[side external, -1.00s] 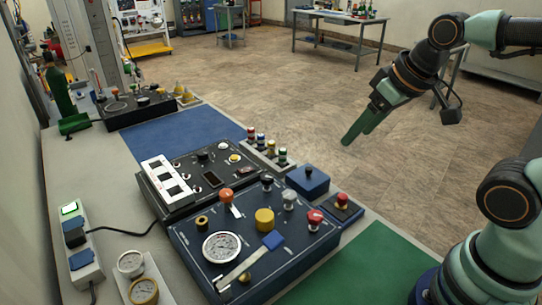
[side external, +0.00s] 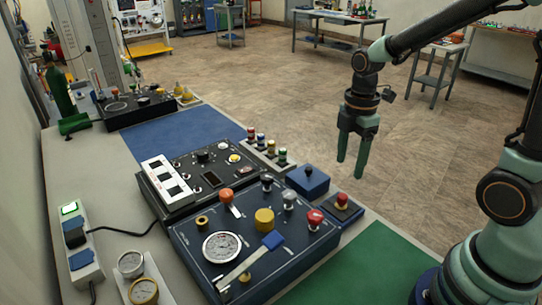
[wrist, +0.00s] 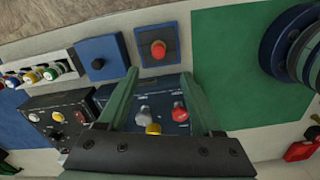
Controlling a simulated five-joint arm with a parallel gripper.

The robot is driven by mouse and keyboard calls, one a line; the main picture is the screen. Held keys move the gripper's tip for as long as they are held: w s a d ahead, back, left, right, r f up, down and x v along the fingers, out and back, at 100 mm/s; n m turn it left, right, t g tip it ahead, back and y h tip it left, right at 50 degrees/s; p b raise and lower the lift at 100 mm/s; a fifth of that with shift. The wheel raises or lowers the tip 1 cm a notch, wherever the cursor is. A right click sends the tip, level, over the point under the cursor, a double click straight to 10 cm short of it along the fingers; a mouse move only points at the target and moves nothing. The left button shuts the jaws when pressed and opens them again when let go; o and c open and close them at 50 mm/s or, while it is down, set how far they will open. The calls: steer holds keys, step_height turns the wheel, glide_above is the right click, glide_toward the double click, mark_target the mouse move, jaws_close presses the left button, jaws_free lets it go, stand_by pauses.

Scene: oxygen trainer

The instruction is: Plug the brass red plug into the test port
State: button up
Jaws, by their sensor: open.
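A plug with a red band (side external: 251,133) stands upright in the pale rack at the back edge of the consoles, at the end farthest from the blue box. In the wrist view the red-banded plug (wrist: 11,81) is at the far left. A brass ring with a dark hole (side external: 202,222), which looks like a port, is on the front console; I cannot read its label. My gripper (side external: 350,170) is open and empty, pointing down, well above and to the right of the rack. In the wrist view its fingers (wrist: 159,76) are spread with nothing between them.
Other banded plugs share the rack (side external: 265,156). A blue box (side external: 307,180) and a red button (side external: 342,199) on a square base stand beside the front console (side external: 190,252). Knobs and a gauge (side external: 221,246) stick up from it. The green mat (side external: 350,265) is clear.

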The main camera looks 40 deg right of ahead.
glide_above(343, 195)
steer(key=f, duration=0.5)
steer(key=shift+s+a+f, duration=0.2)
steer(key=shift+s, duration=0.05)
steer(key=shift+w+d+f, duration=0.1)
steer(key=shift+f, duration=1.4)
steer(key=shift+w+d+f, duration=0.1)
steer(key=shift+f, duration=1.35)
jaws_close()
